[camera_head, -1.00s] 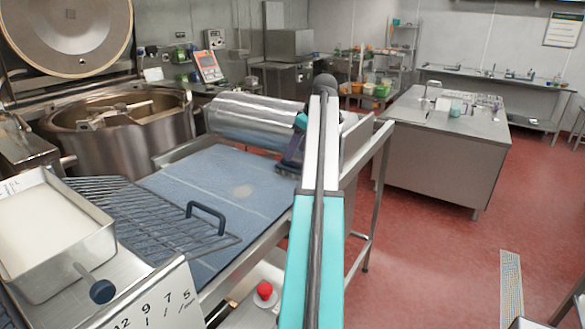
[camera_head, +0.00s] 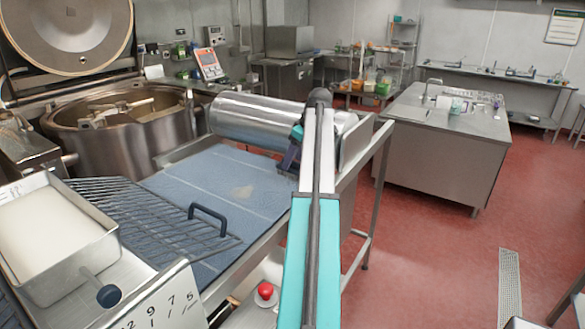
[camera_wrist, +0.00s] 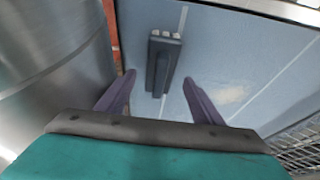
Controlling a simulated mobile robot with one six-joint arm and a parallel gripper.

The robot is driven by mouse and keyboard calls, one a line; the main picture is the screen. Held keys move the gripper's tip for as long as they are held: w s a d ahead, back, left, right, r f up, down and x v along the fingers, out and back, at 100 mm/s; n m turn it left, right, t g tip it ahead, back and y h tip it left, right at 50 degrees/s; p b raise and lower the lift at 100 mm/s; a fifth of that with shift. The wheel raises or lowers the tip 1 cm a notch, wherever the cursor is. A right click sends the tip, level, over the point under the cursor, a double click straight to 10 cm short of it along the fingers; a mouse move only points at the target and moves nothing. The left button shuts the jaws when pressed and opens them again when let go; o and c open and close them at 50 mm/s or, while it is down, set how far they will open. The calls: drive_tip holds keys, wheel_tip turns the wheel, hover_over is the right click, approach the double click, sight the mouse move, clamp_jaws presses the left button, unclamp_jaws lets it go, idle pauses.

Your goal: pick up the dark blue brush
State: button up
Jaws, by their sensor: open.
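The dark blue brush (camera_wrist: 163,62) lies on the blue belt, its length running roughly up and down in the wrist view, with a wider end holding pale bits at the top. My gripper (camera_wrist: 159,79) is open, with one purple finger on each side of the brush's lower part. Gaps show between both fingers and the brush, so nothing is held. In the head view my gripper (camera_head: 291,155) is over the belt's far right part, by the steel roller. My arm and gripper mostly hide the brush there.
The blue belt (camera_head: 215,185) has a pale stain beside the brush. A steel roller (camera_head: 250,120) rises close to my gripper. A wire rack (camera_head: 130,215) and a steel tray (camera_head: 55,240) stand nearer, at left. The mixing kettle (camera_head: 120,125) is at far left.

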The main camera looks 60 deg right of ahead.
drive_tip(key=shift+p+x, duration=0.4)
drive_tip(key=shift+x, duration=0.85)
drive_tip(key=shift+c, duration=0.2)
drive_tip(key=c, duration=1.2)
drive_tip(key=shift+o, duration=0.2)
drive_tip(key=shift+r, duration=0.15)
drive_tip(key=shift+w+r+b, duration=0.1)
drive_tip(key=shift+r+b, duration=1)
drive_tip(key=shift+r, duration=0.35)
drive_tip(key=shift+s+a+r, duration=0.1)
drive_tip(key=shift+s, duration=0.15)
drive_tip(key=s+a+r+b, duration=0.1)
drive_tip(key=s+a+b, duration=0.4)
drive_tip(key=s, duration=0.8)
drive_tip(key=shift+a+r, duration=0.3)
drive_tip(key=shift+a, duration=1.4)
